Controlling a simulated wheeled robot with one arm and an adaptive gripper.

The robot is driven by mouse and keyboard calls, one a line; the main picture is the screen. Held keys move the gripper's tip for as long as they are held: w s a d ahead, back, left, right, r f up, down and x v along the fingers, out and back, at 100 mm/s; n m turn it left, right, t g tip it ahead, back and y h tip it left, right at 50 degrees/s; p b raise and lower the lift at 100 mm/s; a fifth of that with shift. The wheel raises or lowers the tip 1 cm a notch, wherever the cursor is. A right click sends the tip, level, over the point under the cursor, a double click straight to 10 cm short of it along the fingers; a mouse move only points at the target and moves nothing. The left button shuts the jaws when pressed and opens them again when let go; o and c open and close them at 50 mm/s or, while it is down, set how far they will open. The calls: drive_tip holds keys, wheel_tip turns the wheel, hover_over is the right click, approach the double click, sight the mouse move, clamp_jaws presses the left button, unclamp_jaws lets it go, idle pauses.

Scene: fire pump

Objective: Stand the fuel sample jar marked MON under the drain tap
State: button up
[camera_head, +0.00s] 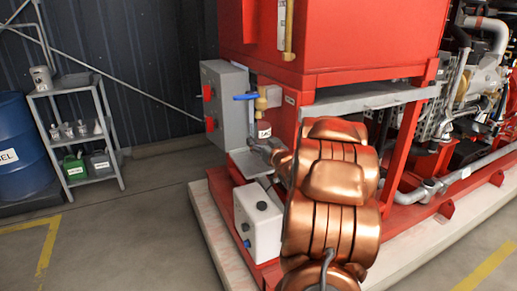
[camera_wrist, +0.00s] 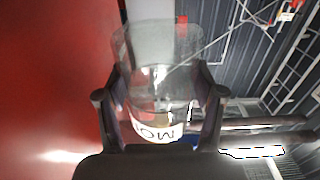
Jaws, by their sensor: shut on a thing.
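In the wrist view a clear glass jar (camera_wrist: 158,80) with a white label sits between the fingers of my gripper (camera_wrist: 160,95). The label's letters look like MON and appear upside down there. The gripper is shut on the jar. In the head view my gripper (camera_head: 262,148) is just below the drain tap (camera_head: 262,100), a brass valve with a blue handle on the red unit. The clear jar is hard to pick out there. A small metal shelf (camera_head: 249,164) lies below the tap, beside the gripper. Contact between jar and shelf cannot be told.
A grey control box (camera_head: 224,104) stands left of the tap. A white box (camera_head: 257,222) sits below the shelf. My arm hides part of the red frame. A rack (camera_head: 95,135) with glassware and cans and a blue barrel (camera_head: 20,148) stand left. The floor between is clear.

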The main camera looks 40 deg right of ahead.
drive_tip(key=shift+w+d, duration=0.25)
drive_tip(key=shift+w, duration=0.45)
drive_tip(key=shift+w+f, duration=0.15)
drive_tip(key=shift+f, duration=1.55)
drive_tip(key=shift+f, duration=0.15)
drive_tip(key=o, duration=1.2)
drive_tip(key=shift+o, duration=0.2)
drive_tip(key=shift+s, duration=0.25)
drive_tip(key=v, duration=1.1)
drive_tip(key=shift+s, duration=0.3)
